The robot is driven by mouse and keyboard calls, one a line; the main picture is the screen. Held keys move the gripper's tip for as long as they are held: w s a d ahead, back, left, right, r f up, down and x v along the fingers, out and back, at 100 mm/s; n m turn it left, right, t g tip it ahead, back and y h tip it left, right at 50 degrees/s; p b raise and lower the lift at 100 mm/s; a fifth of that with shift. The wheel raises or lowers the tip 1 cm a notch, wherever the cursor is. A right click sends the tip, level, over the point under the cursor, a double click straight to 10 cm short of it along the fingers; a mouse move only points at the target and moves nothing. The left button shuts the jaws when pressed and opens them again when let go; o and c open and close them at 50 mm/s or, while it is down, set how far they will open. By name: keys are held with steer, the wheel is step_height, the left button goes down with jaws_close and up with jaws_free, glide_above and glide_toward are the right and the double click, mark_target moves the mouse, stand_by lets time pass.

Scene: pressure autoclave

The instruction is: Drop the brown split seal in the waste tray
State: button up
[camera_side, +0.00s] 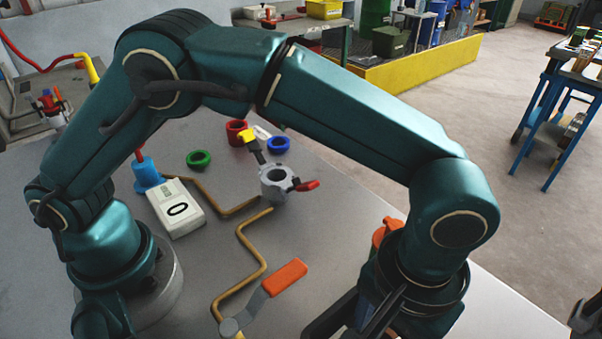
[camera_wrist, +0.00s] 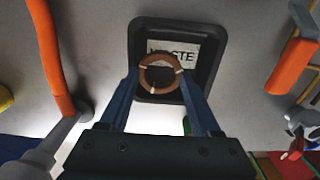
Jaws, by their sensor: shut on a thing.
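In the wrist view the brown split seal (camera_wrist: 147,87) is a ring with pale marks. My gripper (camera_wrist: 160,75) is shut on it, a blue finger at either side. The seal shows over the waste tray (camera_wrist: 214,40), a dark square tray with a label partly hidden by the seal. How high the seal is above the tray I cannot tell. In the side view my gripper (camera_side: 352,318) is at the bottom edge, partly cut off; the seal and tray are not visible there.
An orange-handled lever (camera_side: 284,277) is near my gripper.

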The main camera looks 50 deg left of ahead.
steer(key=o, duration=1.4)
steer(key=shift+r, duration=0.15)
steer(key=shift+r, duration=2.45)
